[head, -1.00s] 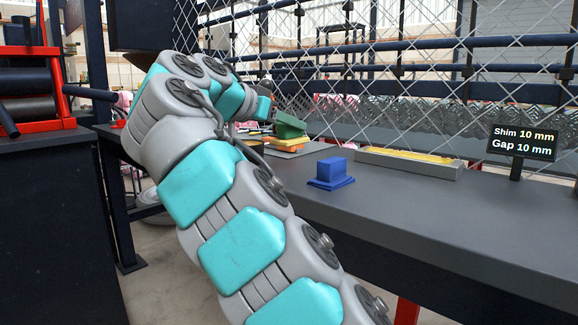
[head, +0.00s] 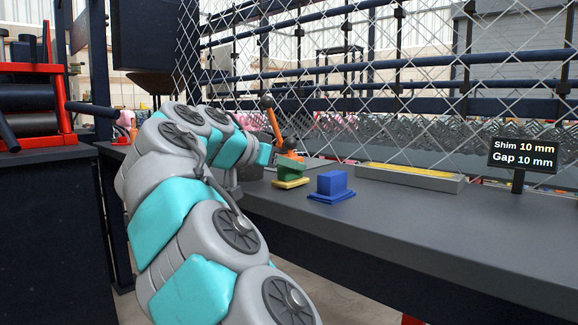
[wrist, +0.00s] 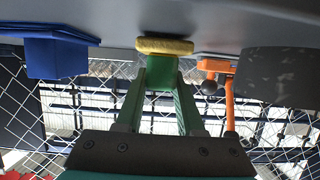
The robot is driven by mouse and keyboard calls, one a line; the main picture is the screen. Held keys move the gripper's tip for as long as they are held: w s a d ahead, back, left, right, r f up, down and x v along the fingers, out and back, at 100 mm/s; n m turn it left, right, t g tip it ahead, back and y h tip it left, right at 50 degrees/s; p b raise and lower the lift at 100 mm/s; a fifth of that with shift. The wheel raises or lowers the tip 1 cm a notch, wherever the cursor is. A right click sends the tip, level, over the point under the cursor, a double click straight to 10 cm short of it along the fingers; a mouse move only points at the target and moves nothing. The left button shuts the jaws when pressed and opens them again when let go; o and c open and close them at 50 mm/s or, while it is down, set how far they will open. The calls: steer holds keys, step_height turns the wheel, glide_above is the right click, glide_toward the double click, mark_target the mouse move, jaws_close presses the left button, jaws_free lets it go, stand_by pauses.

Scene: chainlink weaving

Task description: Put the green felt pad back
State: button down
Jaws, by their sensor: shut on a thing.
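My gripper (wrist: 160,90) is shut on a green block (wrist: 160,76), which I take for the green felt pad. A thin yellow piece (wrist: 165,46) lies flat against the block's end in the wrist view. In the head view the green block (head: 291,169) is upright at my gripper's tip, with the yellow piece (head: 290,184) under it. They are close to the grey bench top, left of the blue block (head: 331,185). I cannot tell whether the yellow piece touches the bench. My fingers are mostly hidden in the head view.
An orange tool (head: 273,124) with a dark ball end stands behind the green block. A sign (head: 523,156) stands at right. The bench front (head: 420,225) is clear.

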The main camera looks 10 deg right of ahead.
steer(key=shift+f, duration=0.1)
steer(key=shift+f, duration=0.1)
steer(key=c, duration=0.5)
jaws_free()
